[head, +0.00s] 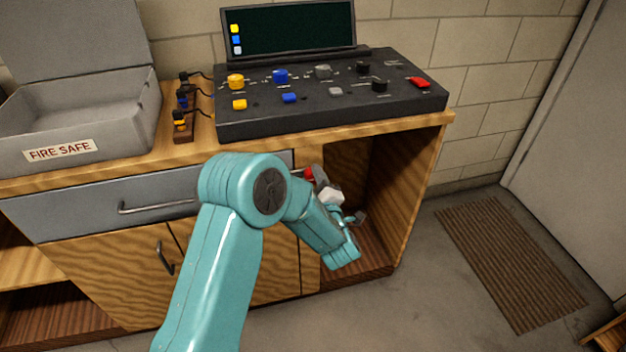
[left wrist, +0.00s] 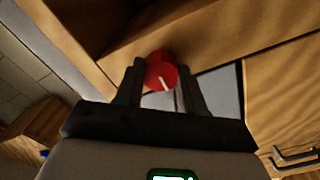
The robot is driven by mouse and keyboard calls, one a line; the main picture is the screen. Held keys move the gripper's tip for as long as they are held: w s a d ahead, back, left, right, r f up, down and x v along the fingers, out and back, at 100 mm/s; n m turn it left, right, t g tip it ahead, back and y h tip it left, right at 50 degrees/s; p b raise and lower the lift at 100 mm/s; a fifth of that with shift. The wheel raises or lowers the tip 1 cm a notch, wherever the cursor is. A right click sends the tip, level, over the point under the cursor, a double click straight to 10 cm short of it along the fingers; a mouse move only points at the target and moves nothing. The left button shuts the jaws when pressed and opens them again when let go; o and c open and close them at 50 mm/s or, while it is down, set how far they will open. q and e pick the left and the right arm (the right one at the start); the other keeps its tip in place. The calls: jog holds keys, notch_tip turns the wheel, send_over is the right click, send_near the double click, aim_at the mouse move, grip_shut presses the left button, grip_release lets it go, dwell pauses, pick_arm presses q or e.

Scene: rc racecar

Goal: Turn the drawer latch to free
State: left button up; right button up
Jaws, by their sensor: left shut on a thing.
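The drawer latch is a red round knob with a white line on its face; in the left wrist view the latch (left wrist: 162,74) sits between the two dark fingers of my left gripper (left wrist: 163,85). The fingers are shut on it. In the head view a bit of the red latch (head: 309,173) shows beside my left gripper (head: 322,185), at the right end of the grey drawer (head: 85,206). The drawer looks shut and has a bar handle (head: 150,208). My left arm hides part of the drawer front. My right gripper is not in view.
On the bench top (head: 190,150) stand a dark control console (head: 330,118) with coloured knobs and an open grey box (head: 75,120) marked FIRE SAFE. An open cubby (head: 390,180) lies right of the drawer. A brown mat (head: 510,260) lies on the floor at right.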

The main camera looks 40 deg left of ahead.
pick_arm(q)
jog(key=m, duration=0.3)
jog(key=shift+m+b, duration=0.3)
jog(key=shift+b, duration=0.1)
jog(key=m, duration=0.4)
jog(key=shift+m, duration=0.3)
jog(key=m+p, duration=0.1)
jog(key=m, duration=0.4)
jog(key=shift+w+d, duration=0.1)
jog(key=shift+m+p, duration=0.75)
jog(key=shift+m, duration=1.55)
jog(key=o, duration=1)
jog(key=shift+o, duration=0.2)
